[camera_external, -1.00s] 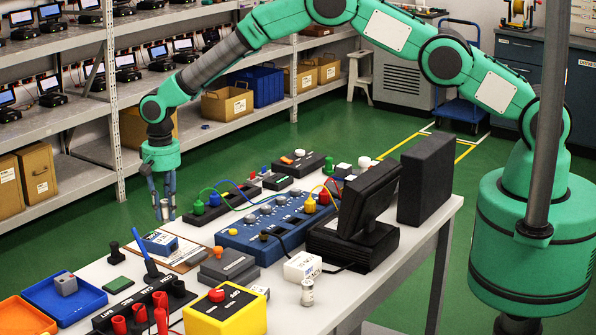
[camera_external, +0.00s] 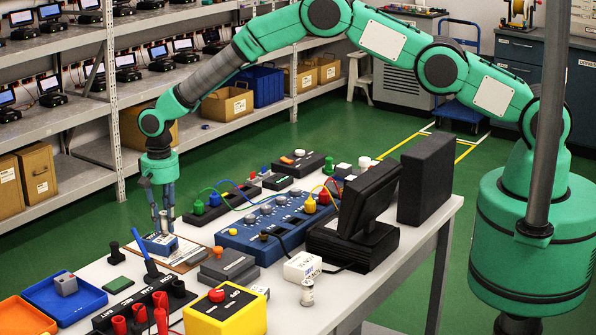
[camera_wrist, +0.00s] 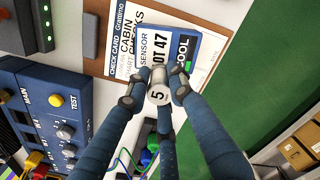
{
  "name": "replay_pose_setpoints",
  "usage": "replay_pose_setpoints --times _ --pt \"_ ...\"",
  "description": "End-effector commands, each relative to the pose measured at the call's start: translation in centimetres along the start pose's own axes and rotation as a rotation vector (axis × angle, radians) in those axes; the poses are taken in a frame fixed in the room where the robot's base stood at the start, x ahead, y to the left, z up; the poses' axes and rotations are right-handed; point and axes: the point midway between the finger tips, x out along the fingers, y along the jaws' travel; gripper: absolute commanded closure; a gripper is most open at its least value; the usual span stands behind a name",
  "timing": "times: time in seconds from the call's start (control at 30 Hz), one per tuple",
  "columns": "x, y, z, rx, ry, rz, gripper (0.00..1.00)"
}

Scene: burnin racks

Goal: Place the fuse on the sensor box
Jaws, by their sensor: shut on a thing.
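The fuse, a small pale cylinder with a metallic look and a "5" on it, is held in my gripper (camera_external: 163,213). In the wrist view the fuse (camera_wrist: 157,96) is clasped between the blue-grey fingers of the gripper (camera_wrist: 153,88). The sensor box (camera_external: 157,246), blue and white, lies on a brown clipboard (camera_external: 188,262). In the wrist view the sensor box (camera_wrist: 178,47) reads "SENSOR", with "LOT 47" partly covered by the fingertips. The fuse is over the edge of the box; whether they touch is unclear.
A blue tester (camera_external: 268,232) with knobs and cables stands to the right of the clipboard. A black post (camera_external: 115,250) and a green block (camera_external: 117,285) are to the left. A dark grey box (camera_external: 228,266) sits near the clipboard's front. Green floor lies beyond the table edge.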

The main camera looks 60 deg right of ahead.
Motion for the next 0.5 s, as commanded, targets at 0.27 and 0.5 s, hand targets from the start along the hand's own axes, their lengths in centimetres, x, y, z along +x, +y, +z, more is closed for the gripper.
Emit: replay_pose_setpoints --times 0.27,0.5 --pt "0.02 -0.02 -0.01 0.0 0.0 -0.001 1.0" --pt "0.27 -0.02 -0.02 0.0 0.0 -0.001 0.64"
